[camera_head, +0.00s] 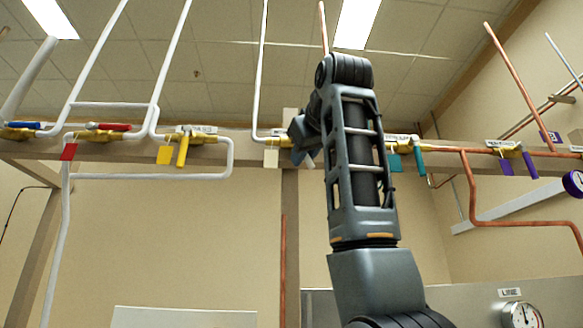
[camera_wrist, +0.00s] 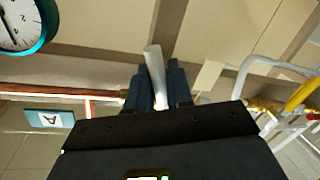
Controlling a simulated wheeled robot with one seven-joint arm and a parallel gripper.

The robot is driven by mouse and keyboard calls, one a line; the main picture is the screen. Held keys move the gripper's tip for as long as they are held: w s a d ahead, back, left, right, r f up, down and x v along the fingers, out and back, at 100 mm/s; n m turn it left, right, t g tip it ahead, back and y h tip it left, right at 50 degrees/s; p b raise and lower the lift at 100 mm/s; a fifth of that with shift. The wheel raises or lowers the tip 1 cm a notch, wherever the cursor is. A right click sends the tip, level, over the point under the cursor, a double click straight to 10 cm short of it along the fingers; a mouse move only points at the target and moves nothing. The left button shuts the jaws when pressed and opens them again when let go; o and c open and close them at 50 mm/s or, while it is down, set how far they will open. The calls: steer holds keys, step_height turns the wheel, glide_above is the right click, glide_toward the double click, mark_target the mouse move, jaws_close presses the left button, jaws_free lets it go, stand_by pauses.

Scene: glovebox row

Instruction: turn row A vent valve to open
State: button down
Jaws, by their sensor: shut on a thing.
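A white valve lever (camera_wrist: 153,62) sticks out between the fingers of my gripper (camera_wrist: 162,85) in the wrist view. The fingers are shut on it. In the head view my gripper (camera_head: 303,145) is at the pipe row, mostly hidden behind my own arm. A white square tag (camera_head: 271,158) hangs just left of it. The valve body is hidden by the arm and gripper, and its label is too small to read. A teal-edged plate marked A (camera_wrist: 49,118) shows at the left in the wrist view.
Left of my gripper are valves with yellow (camera_head: 182,150), red (camera_head: 108,126) and blue (camera_head: 22,125) handles. Right of it are teal (camera_head: 419,160) and purple (camera_head: 529,165) ones. White and copper pipes run around the row. A teal-rimmed gauge (camera_wrist: 45,38) is close by in the wrist view.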

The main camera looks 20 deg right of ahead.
steer(key=n, duration=0.1)
steer(key=d+r+n+p, duration=0.1)
steer(key=n, duration=0.1)
steer(key=d+n+p, duration=0.1)
steer(key=shift+s+r+n+g+h, duration=0.3)
steer(key=shift+r+g, duration=0.05)
steer(key=shift+g, duration=0.05)
stand_by(0.4)
steer(key=c, duration=1.2)
jaws_free()
